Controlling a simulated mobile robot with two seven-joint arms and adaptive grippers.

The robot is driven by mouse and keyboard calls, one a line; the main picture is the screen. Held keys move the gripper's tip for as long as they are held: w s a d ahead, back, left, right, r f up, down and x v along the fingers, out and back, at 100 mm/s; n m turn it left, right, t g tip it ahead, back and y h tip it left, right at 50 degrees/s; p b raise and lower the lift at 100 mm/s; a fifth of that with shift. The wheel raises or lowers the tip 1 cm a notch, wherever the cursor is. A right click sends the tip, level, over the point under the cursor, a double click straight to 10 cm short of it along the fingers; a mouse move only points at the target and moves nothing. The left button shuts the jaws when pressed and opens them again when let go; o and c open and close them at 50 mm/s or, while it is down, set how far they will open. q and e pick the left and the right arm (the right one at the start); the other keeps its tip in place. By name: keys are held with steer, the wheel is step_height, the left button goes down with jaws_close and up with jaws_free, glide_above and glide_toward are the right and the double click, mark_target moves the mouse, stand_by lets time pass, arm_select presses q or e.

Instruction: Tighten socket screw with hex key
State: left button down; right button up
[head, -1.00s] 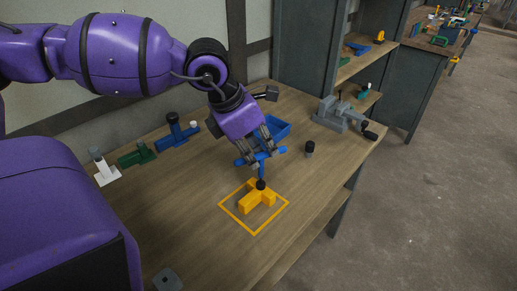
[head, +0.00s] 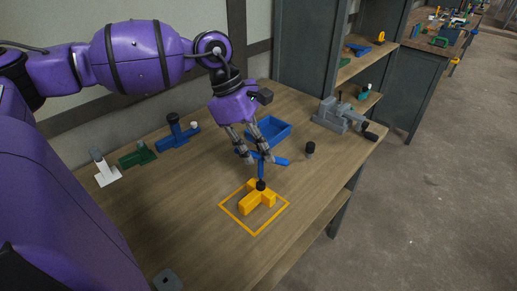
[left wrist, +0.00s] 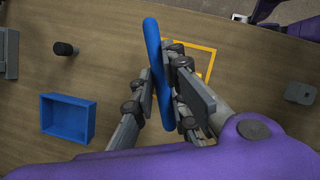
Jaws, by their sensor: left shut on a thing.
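The blue hex key (head: 282,161) stands upright with its cross handle on top, and its lower end meets the black socket screw (head: 261,185). The screw sits on the yellow frame piece (head: 255,204), inside a yellow square outline on the bench. My left gripper (head: 259,158) is above the screw, shut on the hex key's handle. In the left wrist view the blue handle (left wrist: 153,45) runs between the fingers (left wrist: 160,75). That view does not show the screw, and how deep the key sits in it cannot be told.
A blue tray (head: 270,131) lies behind the gripper, with a black-topped peg (head: 310,149) to its right. A grey vise (head: 338,113) stands at the bench's right end. White, green and blue frame pieces (head: 137,155) line the back left. The bench front is mostly clear.

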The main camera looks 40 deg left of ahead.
arm_select(q)
steer(key=shift+w+m+g, duration=0.1)
steer(key=shift+m+g, duration=0.2)
steer(key=shift+m, duration=0.5)
steer(key=shift+m+g, duration=0.3)
steer(key=shift+m, duration=0.3)
steer(key=shift+r+p, duration=0.75)
steer(key=shift+r, duration=1.7)
steer(key=shift+f, duration=0.1)
arm_select(e)
steer(key=shift+w+r, duration=0.35)
steer(key=shift+r, duration=0.2)
steer(key=shift+w+r, duration=0.3)
steer(key=shift+r, duration=0.2)
steer(key=shift+w, duration=0.1)
